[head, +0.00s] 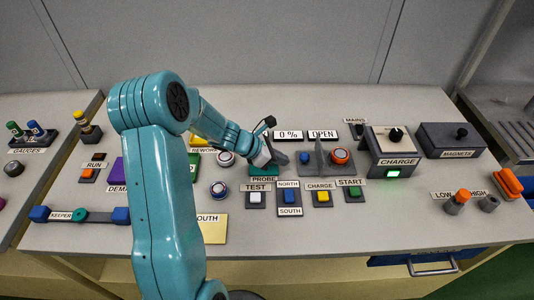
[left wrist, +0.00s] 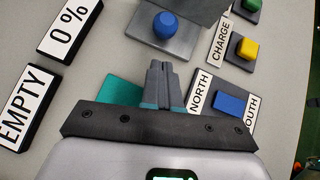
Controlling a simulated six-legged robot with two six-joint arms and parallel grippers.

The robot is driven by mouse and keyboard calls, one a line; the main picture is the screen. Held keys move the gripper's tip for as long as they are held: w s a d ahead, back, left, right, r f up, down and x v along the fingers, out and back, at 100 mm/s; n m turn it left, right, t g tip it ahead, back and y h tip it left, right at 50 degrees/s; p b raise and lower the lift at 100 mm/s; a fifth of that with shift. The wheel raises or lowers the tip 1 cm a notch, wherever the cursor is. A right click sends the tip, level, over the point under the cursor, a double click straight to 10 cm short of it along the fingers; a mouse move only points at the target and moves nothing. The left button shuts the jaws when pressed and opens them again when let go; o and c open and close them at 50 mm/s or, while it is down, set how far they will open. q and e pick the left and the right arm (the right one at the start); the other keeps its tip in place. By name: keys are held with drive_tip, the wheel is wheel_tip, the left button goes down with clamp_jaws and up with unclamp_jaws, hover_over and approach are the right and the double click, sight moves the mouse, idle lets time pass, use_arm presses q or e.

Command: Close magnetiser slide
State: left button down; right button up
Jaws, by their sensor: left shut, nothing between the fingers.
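The magnetiser stands mid-bench, a grey fixture (head: 320,160) with upright walls. A blue knob (head: 305,158) sits on its left side, and an orange dome (head: 340,156) sits at its right. In the left wrist view the blue knob (left wrist: 166,25) stands on a grey plate (left wrist: 150,45), just beyond my fingertips. My right gripper is not in view.
TEST (head: 255,198), NORTH/SOUTH (head: 289,197), CHARGE (head: 322,198) and START (head: 354,193) controls line the front. A green PROBE pad (head: 264,170) lies under the gripper. The CHARGE box (head: 392,148) stands right. My left arm covers the bench's left middle.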

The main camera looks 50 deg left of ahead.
sight(339, 156)
use_arm(q)
drive_tip(key=shift+w+d+r, duration=0.1)
drive_tip(key=shift+w+d, duration=0.2)
drive_tip(key=shift+w, duration=0.45)
drive_tip(key=shift+w+d+r, duration=0.1)
drive_tip(key=shift+w+d, duration=0.2)
drive_tip(key=shift+w, duration=0.4)
drive_tip(key=shift+w, duration=0.1)
drive_tip(key=w+d, duration=0.5)
drive_tip(key=w, duration=0.2)
drive_tip(key=w+d, duration=0.3)
drive_tip(key=shift+w+d+p, duration=0.25)
drive_tip(key=shift+d+p, duration=0.05)
drive_tip(key=shift+p, duration=0.05)
drive_tip(key=shift+w+d+f, duration=0.1)
drive_tip(key=shift+w+d, duration=0.1)
drive_tip(key=shift+w, duration=0.15)
drive_tip(key=shift+s, duration=0.1)
